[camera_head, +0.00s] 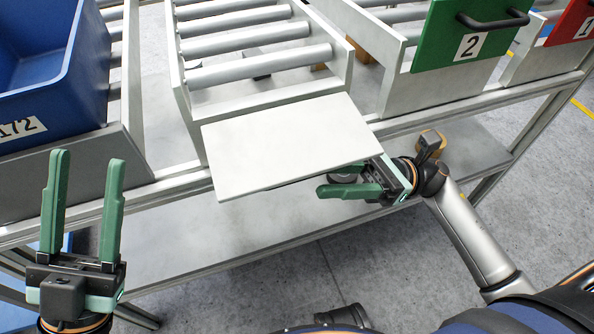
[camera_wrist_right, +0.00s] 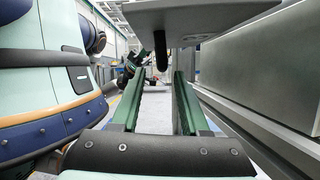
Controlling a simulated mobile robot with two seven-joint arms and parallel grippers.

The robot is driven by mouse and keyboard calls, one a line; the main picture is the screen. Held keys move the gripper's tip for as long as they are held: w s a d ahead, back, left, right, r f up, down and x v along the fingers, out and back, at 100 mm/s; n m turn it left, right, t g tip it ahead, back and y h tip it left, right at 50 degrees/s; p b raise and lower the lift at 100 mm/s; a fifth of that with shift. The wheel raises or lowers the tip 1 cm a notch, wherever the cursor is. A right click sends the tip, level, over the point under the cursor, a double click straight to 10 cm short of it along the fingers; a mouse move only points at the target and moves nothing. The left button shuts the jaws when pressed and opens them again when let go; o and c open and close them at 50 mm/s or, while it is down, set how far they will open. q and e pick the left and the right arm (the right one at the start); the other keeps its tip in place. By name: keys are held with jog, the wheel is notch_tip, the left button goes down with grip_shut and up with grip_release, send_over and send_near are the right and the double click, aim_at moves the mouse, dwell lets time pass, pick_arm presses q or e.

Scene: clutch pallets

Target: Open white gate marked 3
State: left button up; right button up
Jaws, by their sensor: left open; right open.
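The white gate (camera_head: 290,145) is a plain panel at the front end of the middle roller lane. It is folded down and out, lying nearly flat, with its number not visible from above. In the right wrist view the gate (camera_wrist_right: 205,14) is overhead, with a dark handle (camera_wrist_right: 161,50) hanging below it. My right gripper (camera_head: 345,180) is open under the gate's front right edge, partly hidden by it. In its wrist view the open fingers (camera_wrist_right: 158,80) point ahead, empty, below the handle. My left gripper (camera_head: 86,160) is open and empty at the left, fingers up.
A blue bin (camera_head: 50,75) marked 172 sits in the left lane. A green gate (camera_head: 470,35) marked 2 and a red gate (camera_head: 572,22) marked 1 stand upright at right. The roller lane (camera_head: 255,52) behind the white gate is empty. A lower shelf (camera_head: 230,240) runs beneath.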

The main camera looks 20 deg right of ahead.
aim_at(297, 179)
jog(key=x, duration=0.5)
grip_shut()
dwell(0.3)
dwell(1.0)
